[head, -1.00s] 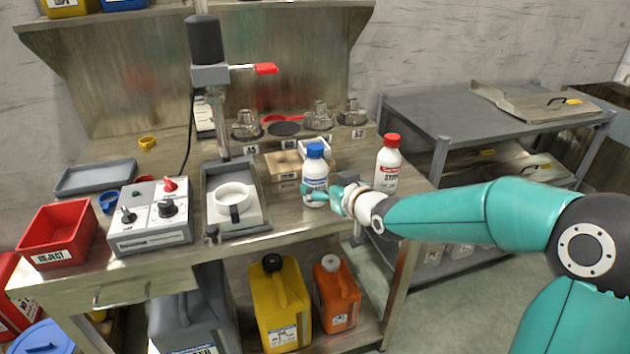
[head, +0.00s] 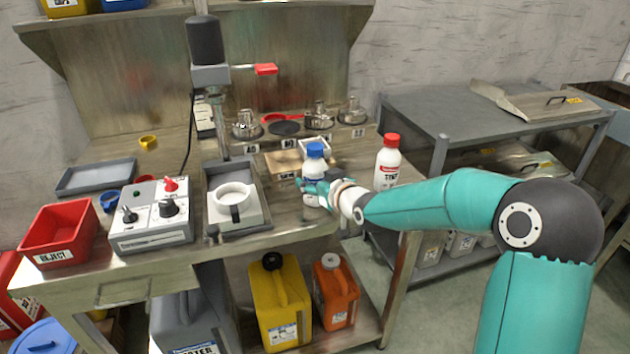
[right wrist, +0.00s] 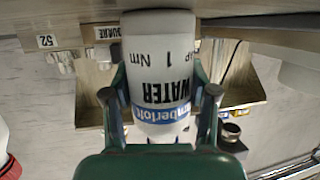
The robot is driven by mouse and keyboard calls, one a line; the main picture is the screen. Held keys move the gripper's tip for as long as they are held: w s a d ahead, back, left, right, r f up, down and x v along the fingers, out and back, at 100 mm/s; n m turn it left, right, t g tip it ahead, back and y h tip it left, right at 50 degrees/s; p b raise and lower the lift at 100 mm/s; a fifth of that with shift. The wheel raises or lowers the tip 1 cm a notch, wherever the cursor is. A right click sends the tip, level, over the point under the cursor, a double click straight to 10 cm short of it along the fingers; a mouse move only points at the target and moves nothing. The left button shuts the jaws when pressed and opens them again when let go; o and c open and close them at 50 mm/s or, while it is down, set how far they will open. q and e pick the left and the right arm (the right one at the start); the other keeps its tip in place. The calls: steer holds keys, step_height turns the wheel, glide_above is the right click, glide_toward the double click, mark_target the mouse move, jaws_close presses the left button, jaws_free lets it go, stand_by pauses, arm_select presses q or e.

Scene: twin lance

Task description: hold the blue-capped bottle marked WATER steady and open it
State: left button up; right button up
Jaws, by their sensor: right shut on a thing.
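The blue-capped bottle (head: 314,165) stands upright on the steel workbench, white with a blue cap. In the right wrist view the bottle (right wrist: 160,75) appears upside down, with its WATER label readable. My right gripper (head: 316,189) is shut on the lower part of the bottle. In the right wrist view the fingers of my right gripper (right wrist: 160,108) lie on both sides of it. My left gripper is not in view.
A red-capped white bottle (head: 387,162) stands just right of my gripper. A stand with a white ring fixture (head: 234,197), a control box (head: 150,215) and a red REJECT bin (head: 60,233) fill the bench's left. A grey side table (head: 440,112) stands at right.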

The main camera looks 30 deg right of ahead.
mark_target(315, 146)
steer(key=c, duration=0.5)
steer(key=shift+o, duration=0.2)
steer(key=shift+r, duration=0.1)
step_height(315, 146, up, 11)
steer(key=shift+r+p, duration=0.1)
steer(key=shift+p, duration=0.5)
step_height(315, 146, up, 9)
steer(key=p, duration=0.3)
steer(key=o, duration=0.7)
steer(key=shift+c, duration=0.2)
jaws_close()
